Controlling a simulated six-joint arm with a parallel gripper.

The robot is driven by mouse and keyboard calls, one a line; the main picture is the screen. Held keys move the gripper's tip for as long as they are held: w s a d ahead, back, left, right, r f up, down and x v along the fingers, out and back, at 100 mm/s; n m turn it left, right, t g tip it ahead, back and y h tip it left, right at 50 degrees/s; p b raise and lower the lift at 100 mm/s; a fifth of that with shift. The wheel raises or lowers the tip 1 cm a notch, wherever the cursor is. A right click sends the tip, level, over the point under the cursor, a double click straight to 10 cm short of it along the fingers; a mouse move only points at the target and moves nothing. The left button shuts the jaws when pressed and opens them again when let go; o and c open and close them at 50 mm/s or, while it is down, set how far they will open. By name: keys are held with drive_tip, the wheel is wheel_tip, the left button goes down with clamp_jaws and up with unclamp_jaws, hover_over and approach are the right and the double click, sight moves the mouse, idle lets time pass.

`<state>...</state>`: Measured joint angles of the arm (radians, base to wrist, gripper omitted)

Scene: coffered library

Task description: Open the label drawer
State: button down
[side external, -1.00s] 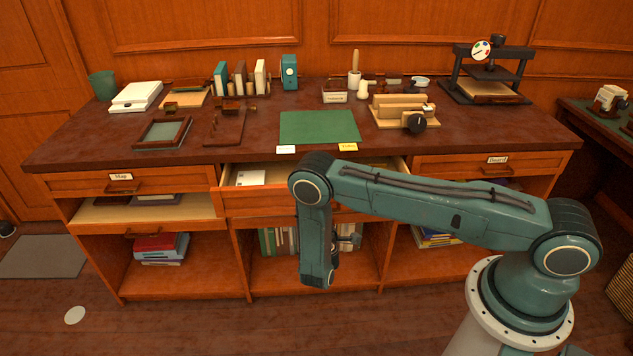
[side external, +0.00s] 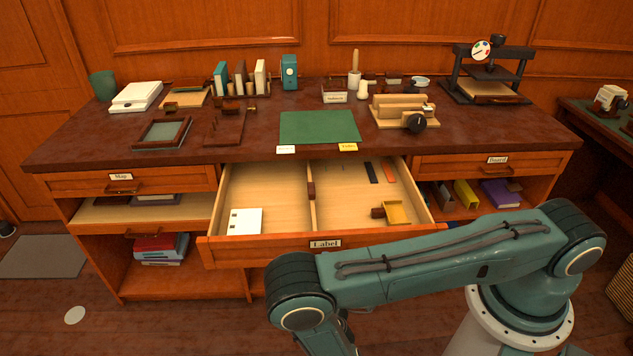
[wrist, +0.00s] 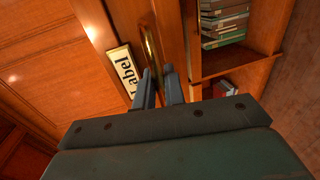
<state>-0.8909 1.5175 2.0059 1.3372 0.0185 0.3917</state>
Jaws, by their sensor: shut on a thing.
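The label drawer (side external: 270,245) is pulled well out from the middle of the desk, and its inside shows from above. Its front carries a "Label" plate (side external: 325,244), which also shows in the wrist view (wrist: 124,72). In the wrist view, my gripper (wrist: 159,78) is shut on the drawer's brass handle (wrist: 152,52). In the side view my arm hides the gripper and the handle. Inside the drawer, white cards (side external: 245,221) lie at the left of a divider (side external: 312,203), and a yellow piece (side external: 396,212) with a dark block lies at the right.
The map drawer (side external: 145,182) at left and the board drawer (side external: 455,166) at right are closed. The desktop holds a green mat (side external: 320,126), a press (side external: 490,72) and several tools. Open shelves with books (side external: 160,247) lie below. The floor at front left is mostly clear.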

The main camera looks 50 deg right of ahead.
drive_tip(key=shift+s+a, duration=0.4)
drive_tip(key=shift+a, duration=0.05)
drive_tip(key=c, duration=1.6)
unclamp_jaws()
drive_tip(key=shift+s+a+r, duration=0.55)
drive_tip(key=shift+r, duration=0.8)
drive_tip(key=shift+s+a+r, duration=0.6)
drive_tip(key=shift+r, duration=0.75)
drive_tip(key=shift+s+a+r, duration=0.55)
drive_tip(key=shift+r, duration=0.8)
